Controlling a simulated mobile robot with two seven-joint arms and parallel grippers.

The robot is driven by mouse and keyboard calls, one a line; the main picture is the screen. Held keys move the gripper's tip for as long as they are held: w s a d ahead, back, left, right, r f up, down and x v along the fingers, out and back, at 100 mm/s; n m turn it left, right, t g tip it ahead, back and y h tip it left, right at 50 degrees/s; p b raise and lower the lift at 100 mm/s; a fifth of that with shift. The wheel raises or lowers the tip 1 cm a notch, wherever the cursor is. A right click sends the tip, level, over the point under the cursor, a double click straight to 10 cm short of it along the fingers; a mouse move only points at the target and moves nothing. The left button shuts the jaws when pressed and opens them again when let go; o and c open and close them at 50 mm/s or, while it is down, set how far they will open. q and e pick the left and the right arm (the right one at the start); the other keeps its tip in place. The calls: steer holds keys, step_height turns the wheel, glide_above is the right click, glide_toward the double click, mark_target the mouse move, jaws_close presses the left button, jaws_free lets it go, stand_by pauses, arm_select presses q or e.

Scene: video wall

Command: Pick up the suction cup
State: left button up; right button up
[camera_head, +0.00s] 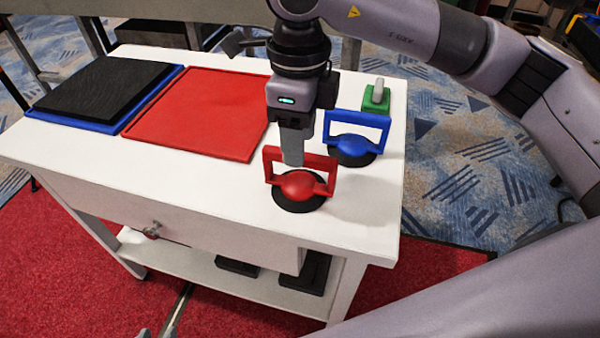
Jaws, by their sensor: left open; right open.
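A red suction cup (301,184) with a black base and an upright frame handle stands on the white table near its front right edge. A blue suction cup (354,145) of the same kind stands behind it to the right. My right gripper (292,152) points down at the red cup's handle. Its visible finger overlaps the handle's top bar; the other finger is hidden, and I cannot tell whether they touch the handle. It is open. My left gripper (158,333) barely shows at the bottom edge, low and away from the cups, open.
A red tray (195,112) lies left of the cups. Beyond it, a black slab (104,87) lies on a blue tray (170,84). A small green block with a grey handle (376,98) stands at the back right. The white table's (190,180) front left is clear.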

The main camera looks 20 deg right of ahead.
glide_above(299, 191)
steer(key=w, duration=0.1)
steer(key=shift+d+f, duration=0.2)
steer(key=shift+f, duration=2.2)
steer(key=shift+f+b, duration=0.25)
steer(key=shift+b, duration=0.3)
jaws_close()
